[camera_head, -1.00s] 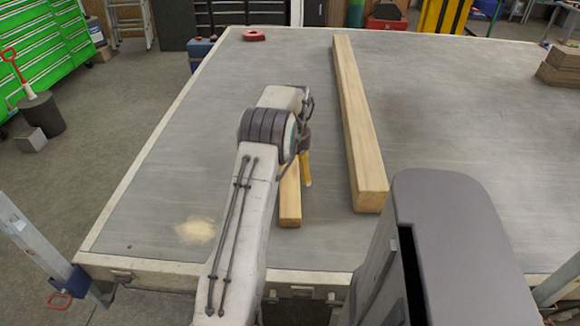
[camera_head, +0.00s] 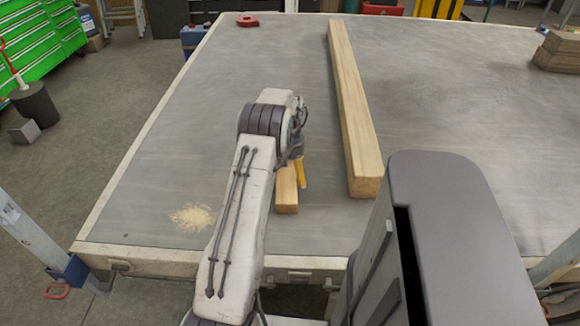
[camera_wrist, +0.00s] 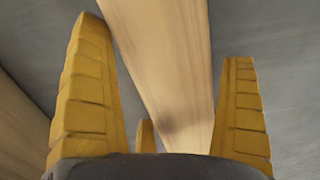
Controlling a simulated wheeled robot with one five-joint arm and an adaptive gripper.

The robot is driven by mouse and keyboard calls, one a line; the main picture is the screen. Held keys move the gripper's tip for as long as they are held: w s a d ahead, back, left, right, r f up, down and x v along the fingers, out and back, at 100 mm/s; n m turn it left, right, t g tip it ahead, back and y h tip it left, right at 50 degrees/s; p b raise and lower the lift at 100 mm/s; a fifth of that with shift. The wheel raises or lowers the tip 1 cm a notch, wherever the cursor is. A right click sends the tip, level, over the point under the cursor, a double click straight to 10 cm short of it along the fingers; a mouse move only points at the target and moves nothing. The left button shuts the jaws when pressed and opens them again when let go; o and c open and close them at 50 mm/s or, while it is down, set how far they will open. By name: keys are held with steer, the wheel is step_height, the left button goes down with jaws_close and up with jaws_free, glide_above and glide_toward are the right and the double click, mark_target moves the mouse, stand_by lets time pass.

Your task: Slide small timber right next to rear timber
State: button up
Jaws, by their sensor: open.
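The small timber (camera_head: 286,190) is a short light wood piece lying on the grey trailer deck, left of the long rear timber (camera_head: 352,105). A strip of bare deck separates their near ends. My gripper (camera_head: 298,170) is low over the small timber, with a yellow finger on its right side; my arm hides the timber's far part. In the wrist view my gripper (camera_wrist: 164,42) is open, with the small timber (camera_wrist: 165,55) running between its yellow fingers. The left finger overlaps the timber's edge; contact cannot be told. More wood, probably the rear timber (camera_wrist: 18,130), shows at left.
The trailer deck (camera_head: 180,150) is clear at left, with a patch of sawdust (camera_head: 194,217) near the front. A red object (camera_head: 247,20) lies at the far left edge. Stacked brown blocks (camera_head: 557,52) sit at the far right.

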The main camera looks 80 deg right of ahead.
steer(key=shift+f, duration=0.1)
steer(key=c, duration=1.1)
steer(key=shift+s, duration=0.1)
